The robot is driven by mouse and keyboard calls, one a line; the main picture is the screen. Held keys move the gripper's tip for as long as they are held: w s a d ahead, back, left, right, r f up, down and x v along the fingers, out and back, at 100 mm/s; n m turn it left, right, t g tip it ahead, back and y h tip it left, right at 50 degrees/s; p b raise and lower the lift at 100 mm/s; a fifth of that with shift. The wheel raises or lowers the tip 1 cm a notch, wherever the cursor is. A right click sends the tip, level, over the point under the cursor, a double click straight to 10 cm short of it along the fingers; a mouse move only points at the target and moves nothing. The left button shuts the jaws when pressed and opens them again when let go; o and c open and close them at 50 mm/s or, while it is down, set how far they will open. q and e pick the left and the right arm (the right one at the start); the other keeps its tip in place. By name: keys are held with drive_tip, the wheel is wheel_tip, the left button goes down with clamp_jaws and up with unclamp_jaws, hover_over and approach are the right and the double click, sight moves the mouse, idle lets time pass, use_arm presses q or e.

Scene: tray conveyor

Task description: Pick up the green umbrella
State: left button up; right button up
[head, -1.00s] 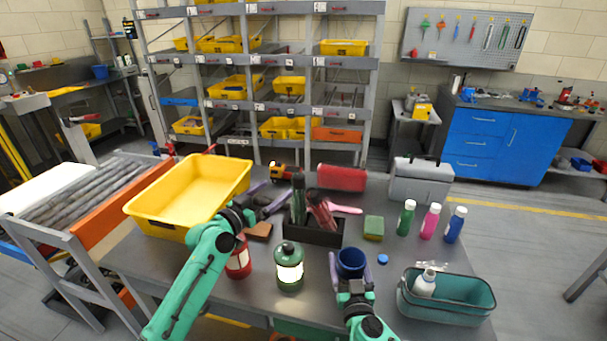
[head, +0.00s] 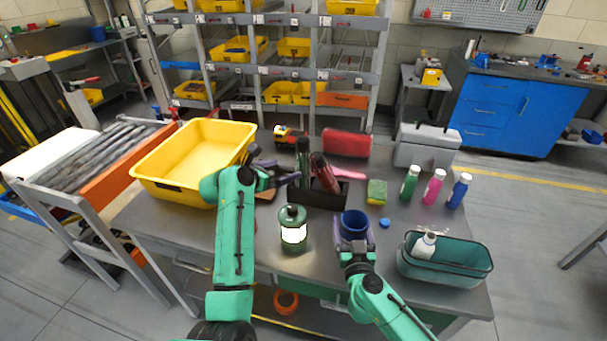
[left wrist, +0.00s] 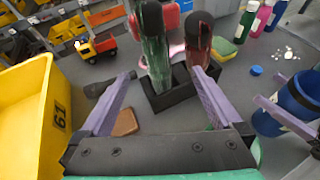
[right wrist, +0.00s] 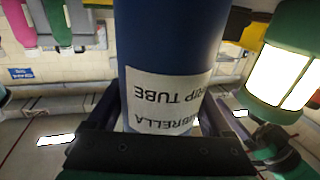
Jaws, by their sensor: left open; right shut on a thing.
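The green umbrella (head: 303,152) stands upright in a black holder (head: 322,197), beside a dark red umbrella (head: 325,173). In the left wrist view the green umbrella (left wrist: 154,45) rises ahead of and between my open fingers, with the red one (left wrist: 197,42) to its right. My left gripper (head: 279,171) is open and empty, just left of the holder. My right gripper (head: 353,246) is shut on a blue drip tube (head: 354,224), whose label (right wrist: 168,95) reads "umbrella drip tube". The tube is at the table's front.
A yellow bin (head: 195,158) stands at left. A green lantern (head: 293,230) is in front of the holder. A sponge (head: 377,192), several bottles (head: 433,187) and a teal basket (head: 445,262) are to the right. A red case (head: 346,143) lies behind. A brown block (left wrist: 125,122) lies near my left fingers.

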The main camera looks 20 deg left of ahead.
sight(298, 163)
use_arm(q)
drive_tip(key=x, duration=0.6)
drive_tip(key=shift+w+d+f, duration=0.1)
drive_tip(key=shift+w+f, duration=0.05)
drive_tip(key=shift+w, duration=0.15)
drive_tip(key=x, duration=0.4)
drive_tip(key=shift+w+a, duration=0.2)
drive_tip(key=shift+w+d+f, duration=0.15)
drive_tip(key=shift+w+f, duration=0.05)
drive_tip(key=shift+w, duration=0.25)
clamp_jaws()
